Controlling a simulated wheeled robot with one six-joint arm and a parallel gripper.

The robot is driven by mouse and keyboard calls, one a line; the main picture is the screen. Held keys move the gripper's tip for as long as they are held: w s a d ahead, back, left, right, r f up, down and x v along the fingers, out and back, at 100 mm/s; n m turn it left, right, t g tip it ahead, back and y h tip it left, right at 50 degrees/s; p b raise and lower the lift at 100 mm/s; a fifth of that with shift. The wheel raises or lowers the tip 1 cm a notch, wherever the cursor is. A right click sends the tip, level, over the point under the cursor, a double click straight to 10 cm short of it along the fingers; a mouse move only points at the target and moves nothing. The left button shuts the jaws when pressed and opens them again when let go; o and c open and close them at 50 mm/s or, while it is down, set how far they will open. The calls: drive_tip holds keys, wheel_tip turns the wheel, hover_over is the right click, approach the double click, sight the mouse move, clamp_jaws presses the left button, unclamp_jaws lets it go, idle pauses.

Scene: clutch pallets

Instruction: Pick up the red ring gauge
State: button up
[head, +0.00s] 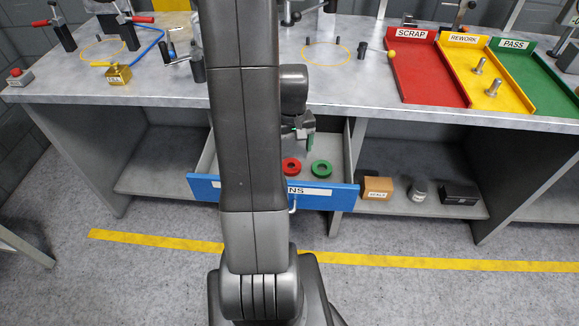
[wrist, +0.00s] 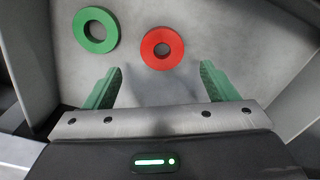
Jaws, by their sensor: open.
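The red ring gauge (head: 292,167) lies flat in the open blue-fronted drawer (head: 338,195), partly hidden behind my arm in the head view. In the wrist view the red ring gauge (wrist: 162,39) lies just beyond my fingertips, between their lines. A green ring gauge (head: 321,168) lies beside it; it shows at upper left in the wrist view (wrist: 81,31). My gripper (wrist: 163,77) is open and empty, its two green fingers spread wide. In the head view my gripper (head: 309,146) hangs over the drawer.
The drawer walls stand close on both sides. The workbench top (head: 180,92) is above and behind the drawer. A cardboard box (head: 377,188) and a black box (head: 460,194) sit on the shelf to the right. Red, yellow and green trays stand on the bench at right.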

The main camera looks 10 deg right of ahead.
sight(291, 168)
drive_tip(key=shift+s+a+f, duration=0.1)
drive_tip(key=shift+f, duration=1.3)
drive_tip(key=shift+s+a+f, duration=0.1)
drive_tip(key=shift+f, duration=1.3)
drive_tip(key=c, duration=1.2)
